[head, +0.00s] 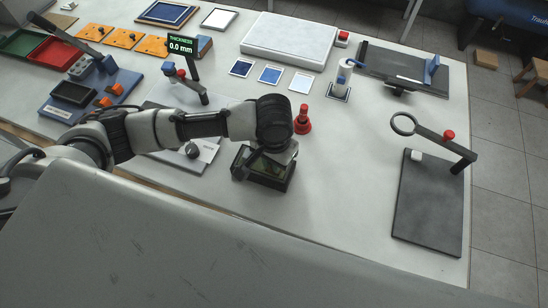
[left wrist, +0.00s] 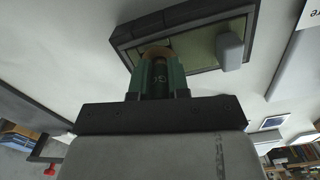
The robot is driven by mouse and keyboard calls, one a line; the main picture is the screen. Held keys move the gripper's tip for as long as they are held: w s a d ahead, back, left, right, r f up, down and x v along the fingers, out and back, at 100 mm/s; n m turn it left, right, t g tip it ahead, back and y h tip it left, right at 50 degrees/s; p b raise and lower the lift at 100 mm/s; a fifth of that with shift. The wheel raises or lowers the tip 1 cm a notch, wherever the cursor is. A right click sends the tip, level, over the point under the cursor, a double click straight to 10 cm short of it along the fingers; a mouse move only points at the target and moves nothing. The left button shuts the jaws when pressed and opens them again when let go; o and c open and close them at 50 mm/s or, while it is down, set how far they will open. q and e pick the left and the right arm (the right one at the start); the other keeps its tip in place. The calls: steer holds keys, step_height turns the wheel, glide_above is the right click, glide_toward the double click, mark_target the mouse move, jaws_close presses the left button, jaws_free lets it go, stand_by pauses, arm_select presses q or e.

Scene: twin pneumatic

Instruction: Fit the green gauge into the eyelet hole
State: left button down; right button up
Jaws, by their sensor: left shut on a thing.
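My left gripper (head: 277,149) is over the dark tray (head: 264,184) near the front middle of the table. In the left wrist view, the left gripper (left wrist: 158,72) is shut on the green gauge (left wrist: 160,82), which points at the tray (left wrist: 190,15). I cannot tell whether the gauge touches the tray floor. The gripper hides the gauge in the head view. The eyelet (head: 403,124) is a dark ring at the end of a bar, on a stand with a black base (head: 430,205) at the right. Its hole looks empty. My right gripper is out of view.
A red peg-like piece (head: 302,120) stands just right of the gripper. A grey plate with a knob (head: 193,151) lies left of the tray. Bare table lies between tray and stand.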

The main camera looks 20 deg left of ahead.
arm_select(q)
steer(key=shift+f, duration=0.15)
steer(key=c, duration=1.1)
jaws_free()
steer(key=shift+f, duration=0.1)
step_height(320, 180, up, 12)
steer(key=shift+r+b, duration=0.15)
steer(key=shift+b, duration=0.55)
steer(key=shift+s, duration=0.1)
